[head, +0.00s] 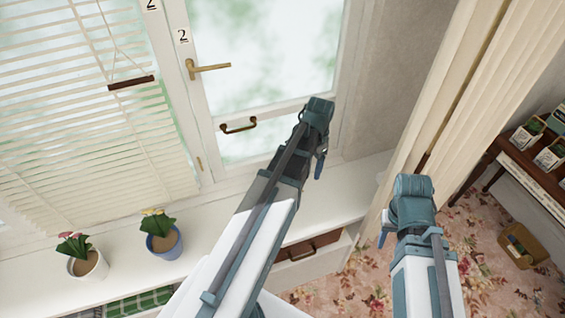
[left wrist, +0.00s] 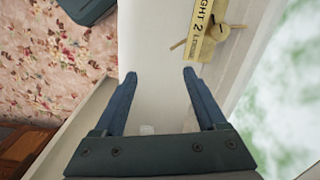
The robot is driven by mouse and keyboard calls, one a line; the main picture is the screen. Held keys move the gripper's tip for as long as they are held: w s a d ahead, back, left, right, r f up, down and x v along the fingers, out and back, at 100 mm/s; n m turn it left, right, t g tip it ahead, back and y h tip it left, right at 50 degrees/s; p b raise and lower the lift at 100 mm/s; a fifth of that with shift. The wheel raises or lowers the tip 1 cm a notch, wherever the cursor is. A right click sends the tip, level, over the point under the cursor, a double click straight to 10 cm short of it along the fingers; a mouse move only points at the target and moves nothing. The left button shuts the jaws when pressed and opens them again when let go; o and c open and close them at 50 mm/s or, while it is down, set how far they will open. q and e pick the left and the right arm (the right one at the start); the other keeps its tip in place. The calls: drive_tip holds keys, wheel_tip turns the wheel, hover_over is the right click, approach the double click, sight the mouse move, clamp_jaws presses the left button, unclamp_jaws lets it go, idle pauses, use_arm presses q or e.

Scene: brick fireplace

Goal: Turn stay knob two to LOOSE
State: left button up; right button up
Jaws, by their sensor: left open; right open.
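In the left wrist view, a brass stay knob (left wrist: 221,32) sits beside a pale yellow plate (left wrist: 201,32) with black lettering that reads "GHT 2 L…", its ends hard to read. The plate is on the white window frame at the upper right. My left gripper (left wrist: 159,74) is open and empty, with its fingers apart from the knob and to its lower left. In the head view my left gripper (head: 320,164) shows only in part beside the window frame, and I cannot make out the knob. My right gripper (head: 384,229) is open, its fingers mostly hidden by its wrist.
The window marked 2 has a brass lever handle (head: 208,67) and a curved pull (head: 238,125). A blind (head: 75,110) hangs at left. Two flower pots, one white (head: 88,265) and one blue (head: 164,243), stand on the sill. A curtain (head: 455,90) hangs at right.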

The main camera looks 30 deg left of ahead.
use_arm(q)
drive_tip(key=w+a+r+m+p, duration=0.1)
drive_tip(key=w+a+r, duration=0.1)
drive_tip(key=a, duration=1)
drive_tip(key=shift+w+a, duration=0.25)
drive_tip(key=shift+w, duration=0.25)
drive_tip(key=shift+f, duration=0.2)
wheel_tip(320, 180, down, 14)
drive_tip(key=b, duration=1.3)
drive_tip(key=shift+r+b, duration=0.25)
drive_tip(key=shift+b, duration=0.05)
clamp_jaws()
